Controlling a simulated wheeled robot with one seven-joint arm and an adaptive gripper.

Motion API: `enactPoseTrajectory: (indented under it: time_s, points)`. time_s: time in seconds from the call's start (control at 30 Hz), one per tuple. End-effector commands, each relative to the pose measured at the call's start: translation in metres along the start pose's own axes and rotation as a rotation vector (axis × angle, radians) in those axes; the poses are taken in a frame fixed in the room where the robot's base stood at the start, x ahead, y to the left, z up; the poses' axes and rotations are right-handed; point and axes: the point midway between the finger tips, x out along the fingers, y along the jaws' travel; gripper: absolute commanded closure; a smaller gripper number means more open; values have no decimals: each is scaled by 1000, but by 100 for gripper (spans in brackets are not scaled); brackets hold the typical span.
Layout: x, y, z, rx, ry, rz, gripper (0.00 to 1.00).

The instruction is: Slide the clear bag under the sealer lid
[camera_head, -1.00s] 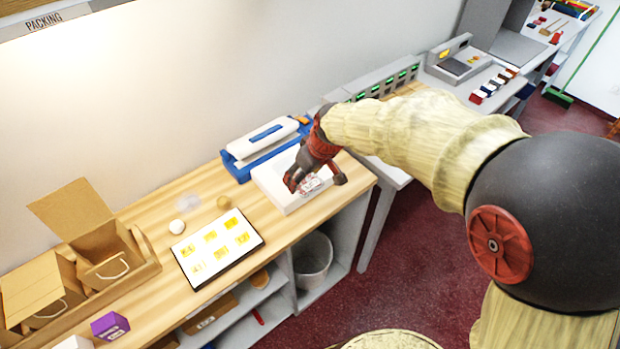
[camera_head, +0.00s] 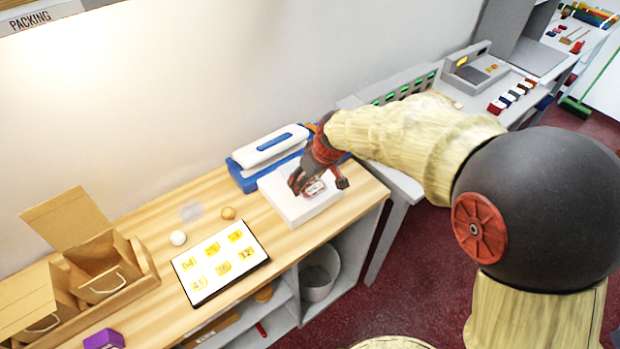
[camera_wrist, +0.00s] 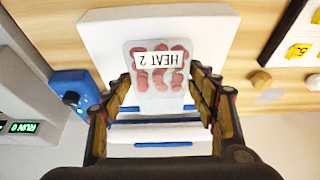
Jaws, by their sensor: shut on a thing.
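The clear bag (camera_wrist: 160,75) holds reddish pieces and carries a white label reading "HEAT 2". It also shows small in the head view (camera_head: 314,189). My gripper (camera_wrist: 159,78) is shut on it, with one finger at each side edge. The bag is over a white block (camera_head: 290,210); I cannot tell whether it touches the block. The sealer, with a white lid (camera_head: 268,145) and blue base (camera_head: 247,183), stands behind the block. In the wrist view the sealer (camera_wrist: 150,133) lies below the bag, partly hidden by my fingers. The bag appears outside the lid.
A panel with yellow labels (camera_head: 221,262), a white ball (camera_head: 178,238), a tan ball (camera_head: 228,213) and a faint translucent piece (camera_head: 191,211) lie left of the block. Cardboard boxes (camera_head: 98,262) stand further left. A grey rack with green displays (camera_head: 405,86) stands right of the sealer.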

Motion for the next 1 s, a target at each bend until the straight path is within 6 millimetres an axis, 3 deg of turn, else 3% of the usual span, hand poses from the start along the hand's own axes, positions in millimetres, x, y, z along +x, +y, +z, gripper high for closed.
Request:
enactPoseTrajectory:
  time_s: [0.2,1.0]
  points:
    - [18,0,0,0,0,0,67]
    - [39,0,-55,0,0,0,67]
